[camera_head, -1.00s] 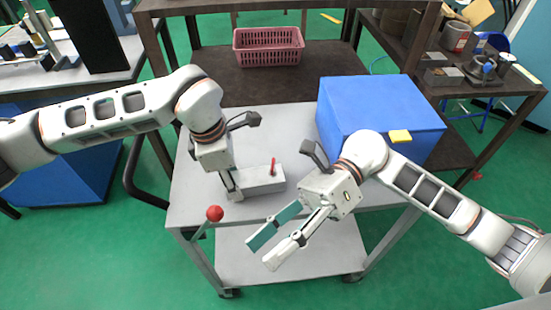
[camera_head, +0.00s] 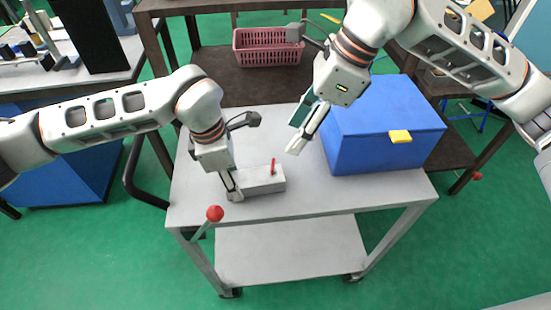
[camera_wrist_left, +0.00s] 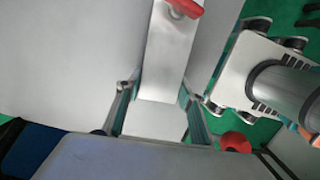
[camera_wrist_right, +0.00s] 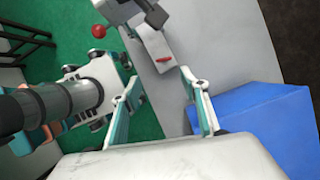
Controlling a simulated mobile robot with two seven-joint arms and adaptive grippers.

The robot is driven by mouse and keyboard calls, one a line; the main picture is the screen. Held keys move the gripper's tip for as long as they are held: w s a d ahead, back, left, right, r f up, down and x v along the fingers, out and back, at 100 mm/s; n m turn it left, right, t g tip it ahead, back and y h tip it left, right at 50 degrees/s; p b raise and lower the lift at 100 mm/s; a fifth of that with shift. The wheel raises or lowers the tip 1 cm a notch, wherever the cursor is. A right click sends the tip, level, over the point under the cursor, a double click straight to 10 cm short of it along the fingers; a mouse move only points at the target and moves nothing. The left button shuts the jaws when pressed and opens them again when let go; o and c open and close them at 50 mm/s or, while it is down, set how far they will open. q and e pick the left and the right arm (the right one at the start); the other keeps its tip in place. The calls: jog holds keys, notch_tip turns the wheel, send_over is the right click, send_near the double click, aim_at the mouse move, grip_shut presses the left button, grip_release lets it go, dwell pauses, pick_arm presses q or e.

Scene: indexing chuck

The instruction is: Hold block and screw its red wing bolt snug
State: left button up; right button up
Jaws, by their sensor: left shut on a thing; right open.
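The light grey block (camera_head: 266,181) lies on the grey cart top, and its red wing bolt (camera_head: 273,166) stands up near its right end. My left gripper (camera_head: 236,190) is shut on the block's left end; the left wrist view shows the block (camera_wrist_left: 165,60) between the fingers and the red wing bolt (camera_wrist_left: 186,8) at the top edge. My right gripper (camera_head: 298,133) is open and empty, above the cart to the upper right of the bolt. In the right wrist view the red wing bolt (camera_wrist_right: 164,60) and block (camera_wrist_right: 155,45) show beyond the open fingers.
A blue box (camera_head: 385,130) with a yellow tab (camera_head: 400,136) stands at the cart's right, close to my right gripper. A red ball knob (camera_head: 215,213) is at the cart's front left. The cart top (camera_head: 330,195) is clear right of the block. A pink basket (camera_head: 268,47) sits behind.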

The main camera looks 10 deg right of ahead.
aim_at(273, 164)
jog(key=x, duration=1.1)
jog(key=shift+w+f, duration=0.35)
jog(key=shift+w, duration=0.05)
jog(key=c, duration=1.1)
